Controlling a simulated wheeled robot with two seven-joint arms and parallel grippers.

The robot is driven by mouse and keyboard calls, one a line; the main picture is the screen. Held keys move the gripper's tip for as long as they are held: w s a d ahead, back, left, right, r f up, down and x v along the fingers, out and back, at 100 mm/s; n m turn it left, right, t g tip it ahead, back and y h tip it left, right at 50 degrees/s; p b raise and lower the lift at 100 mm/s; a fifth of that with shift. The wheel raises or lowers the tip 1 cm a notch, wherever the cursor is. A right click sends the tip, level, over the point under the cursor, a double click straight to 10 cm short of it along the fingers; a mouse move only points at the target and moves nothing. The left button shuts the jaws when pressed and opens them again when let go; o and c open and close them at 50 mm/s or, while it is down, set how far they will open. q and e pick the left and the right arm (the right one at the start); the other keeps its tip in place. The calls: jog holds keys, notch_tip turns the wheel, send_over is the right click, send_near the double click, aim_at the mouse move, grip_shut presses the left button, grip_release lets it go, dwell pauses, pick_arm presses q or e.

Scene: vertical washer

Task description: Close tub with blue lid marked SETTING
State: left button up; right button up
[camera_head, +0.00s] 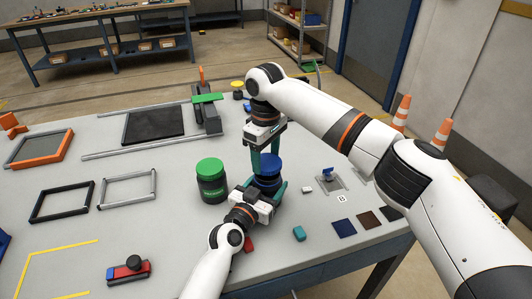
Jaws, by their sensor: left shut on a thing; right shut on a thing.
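The blue lid (267,160) is on or directly over a dark tub near the table's middle. Its marking cannot be read. My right gripper (265,163) points down from above, with its teal fingers shut on the blue lid. My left gripper (267,187) comes in low from the front, its teal fingers shut around the tub below the lid. The tub is mostly hidden by the grippers. I cannot tell whether the lid is fully seated.
A dark tub with a green lid (211,181) stands close on the left. Frames (64,203) and a red-blue block (129,270) lie left.

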aim_at(266, 161)
jog(key=shift+f, duration=0.15)
jog(key=shift+f, duration=0.75)
jog(key=shift+f, duration=0.6)
